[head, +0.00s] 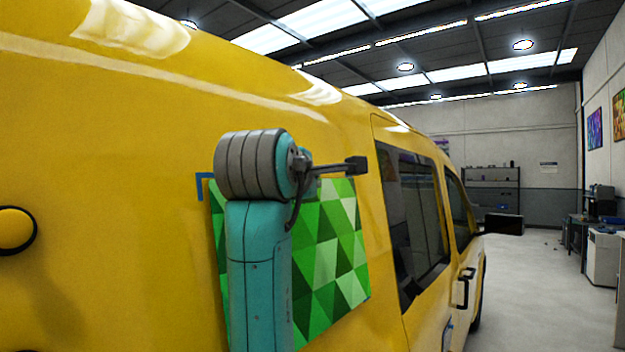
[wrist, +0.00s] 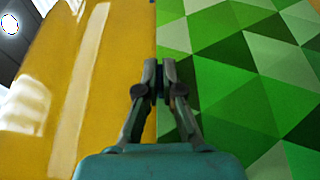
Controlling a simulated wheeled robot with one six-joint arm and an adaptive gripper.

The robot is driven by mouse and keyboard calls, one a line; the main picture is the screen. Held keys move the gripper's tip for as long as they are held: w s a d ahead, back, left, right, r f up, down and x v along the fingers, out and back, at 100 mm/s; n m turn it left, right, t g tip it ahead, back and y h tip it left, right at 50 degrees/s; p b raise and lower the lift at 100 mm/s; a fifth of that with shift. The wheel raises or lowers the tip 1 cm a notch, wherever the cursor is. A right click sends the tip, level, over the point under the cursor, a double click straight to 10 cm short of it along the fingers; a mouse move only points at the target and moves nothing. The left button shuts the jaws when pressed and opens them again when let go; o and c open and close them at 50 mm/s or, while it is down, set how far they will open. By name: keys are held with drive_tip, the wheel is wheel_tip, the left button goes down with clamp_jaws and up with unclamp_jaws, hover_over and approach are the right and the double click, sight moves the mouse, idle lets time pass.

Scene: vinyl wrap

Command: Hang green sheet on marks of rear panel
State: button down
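The green sheet (head: 335,235), patterned with triangles, is spread upright along the yellow van's rear panel (head: 120,200). Its upper left corner lies just inside a blue corner mark (head: 203,180), with a small offset. My arm covers part of its left half and top edge. In the wrist view, the sheet (wrist: 245,65) fills the right side, and its straight edge runs up from between the fingertips. My gripper (wrist: 160,78) has its fingers close together on that edge, shut on the sheet. I cannot tell whether the sheet touches the panel everywhere.
The van's side windows (head: 412,220) and door handle (head: 463,288) are to the right of the sheet. Open grey floor (head: 535,295) lies beyond the van. Shelves (head: 490,190) stand at the back wall, and benches with equipment (head: 600,255) stand at far right.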

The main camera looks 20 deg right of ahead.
drive_tip(key=shift+w+a, duration=0.25)
drive_tip(key=shift+w, duration=0.15)
idle(1.2)
drive_tip(key=c, duration=1.2)
unclamp_jaws()
drive_tip(key=shift+c, duration=0.2)
